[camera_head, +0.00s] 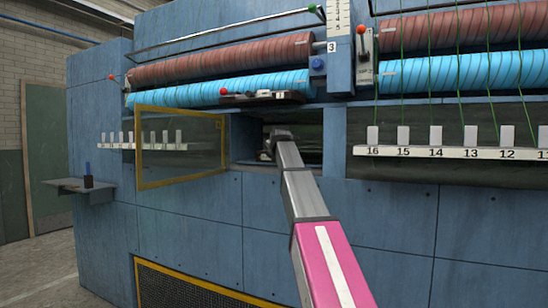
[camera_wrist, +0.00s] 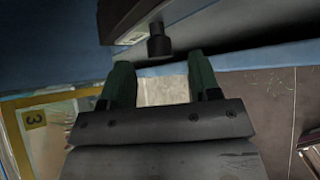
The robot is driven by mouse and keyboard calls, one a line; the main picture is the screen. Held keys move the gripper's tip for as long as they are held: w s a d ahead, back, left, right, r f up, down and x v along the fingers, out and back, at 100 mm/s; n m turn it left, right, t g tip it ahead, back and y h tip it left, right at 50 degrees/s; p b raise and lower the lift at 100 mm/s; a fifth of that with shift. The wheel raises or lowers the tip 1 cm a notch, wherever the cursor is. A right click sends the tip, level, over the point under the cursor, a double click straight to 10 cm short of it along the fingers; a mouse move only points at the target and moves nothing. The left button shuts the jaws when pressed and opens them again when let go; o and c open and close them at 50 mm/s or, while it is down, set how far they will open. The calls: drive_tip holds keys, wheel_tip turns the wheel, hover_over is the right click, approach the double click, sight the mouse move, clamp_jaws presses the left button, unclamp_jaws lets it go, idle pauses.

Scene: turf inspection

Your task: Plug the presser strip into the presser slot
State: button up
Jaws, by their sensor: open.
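My gripper (camera_wrist: 161,78) is open, its two dark green fingers apart with only a pale surface seen between them. Beyond the fingertips in the wrist view is a dark bar with a short black knob (camera_wrist: 160,42); it appears apart from the fingers. I cannot tell whether this bar is the presser strip. In the head view my arm reaches into a dark opening (camera_head: 312,150) in the blue machine, and my gripper (camera_head: 266,155) is small and dark there. A black strip (camera_head: 262,98) lies above the opening, below the blue roller. The presser slot cannot be clearly identified.
A yellow-framed clear panel (camera_head: 180,150) stands left of the opening. A numbered row of white tabs (camera_head: 450,152) is on the right. Red (camera_head: 225,60) and blue rollers (camera_head: 215,88) run above. A small shelf (camera_head: 82,186) juts out at the left.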

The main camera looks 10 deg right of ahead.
drive_tip(key=v, duration=0.9)
drive_tip(key=shift+s+r, duration=0.15)
drive_tip(key=shift+s, duration=0.05)
drive_tip(key=s+a+f+m+g, duration=0.1)
drive_tip(key=s+f+m+g, duration=0.2)
drive_tip(key=f, duration=1.1)
drive_tip(key=s+f+m+g, duration=0.15)
drive_tip(key=f+m, duration=0.35)
drive_tip(key=f, duration=1)
drive_tip(key=s+a+f+m+g, duration=0.1)
drive_tip(key=s+f+m+g, duration=0.2)
drive_tip(key=f, duration=1.1)
drive_tip(key=s+f+m+g, duration=0.2)
drive_tip(key=s+f+m, duration=0.5)
drive_tip(key=s+f, duration=0.5)
drive_tip(key=s+a+f+m+g, duration=0.1)
drive_tip(key=s+f+m+g, duration=0.1)
drive_tip(key=s+f+m, duration=0.5)
drive_tip(key=s+f, duration=0.6)
drive_tip(key=f, duration=0.4)
drive_tip(key=shift+g, duration=0.35)
drive_tip(key=shift+a, duration=0.1)
